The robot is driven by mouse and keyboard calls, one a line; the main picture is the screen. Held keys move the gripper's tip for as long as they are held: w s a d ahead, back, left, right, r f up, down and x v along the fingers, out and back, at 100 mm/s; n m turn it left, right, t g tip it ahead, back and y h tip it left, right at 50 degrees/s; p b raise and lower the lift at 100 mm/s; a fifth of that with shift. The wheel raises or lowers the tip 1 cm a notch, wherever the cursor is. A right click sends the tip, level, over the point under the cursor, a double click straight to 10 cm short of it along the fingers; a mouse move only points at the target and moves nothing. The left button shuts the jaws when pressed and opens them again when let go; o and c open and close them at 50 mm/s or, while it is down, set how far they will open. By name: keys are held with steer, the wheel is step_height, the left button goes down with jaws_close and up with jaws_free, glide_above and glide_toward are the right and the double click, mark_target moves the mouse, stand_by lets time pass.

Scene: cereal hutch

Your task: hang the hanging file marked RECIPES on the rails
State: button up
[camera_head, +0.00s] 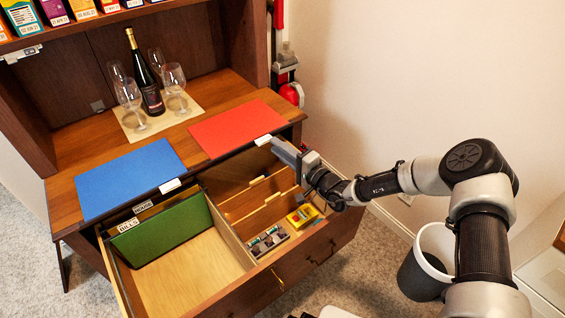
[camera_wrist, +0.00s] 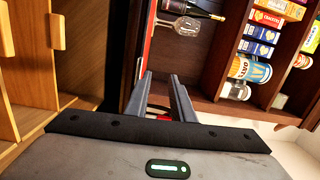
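A red file (camera_head: 237,127) lies flat on the cabinet top, its white tab (camera_head: 262,140) at the front edge. A blue file (camera_head: 131,179) lies to its left, with a white tab (camera_head: 170,186). I cannot read either tab, so I cannot tell which is RECIPES. My gripper (camera_head: 278,146) is just right of the red file's tab. In the wrist view my gripper (camera_wrist: 162,78) has its fingers apart, with no file clearly held. A green file (camera_head: 160,228) marked BILLS hangs at the left of the open drawer (camera_head: 190,275), behind it another label.
The drawer's right compartment holds wooden dividers (camera_head: 262,203), a yellow item (camera_head: 302,216) and a small tray (camera_head: 268,241). A wine bottle (camera_head: 146,80) and several glasses stand on a mat behind the files. A bin (camera_head: 424,272) stands on the floor at right.

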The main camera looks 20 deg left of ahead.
steer(key=m+t+h, duration=0.1)
steer(key=m+t, duration=0.1)
glide_toward(266, 141)
steer(key=w+a, duration=0.1)
steer(key=shift+g, duration=0.3)
steer(key=shift+b+x, duration=3.05)
steer(key=shift+x, duration=1.4)
steer(key=shift+f, duration=0.1)
jaws_close()
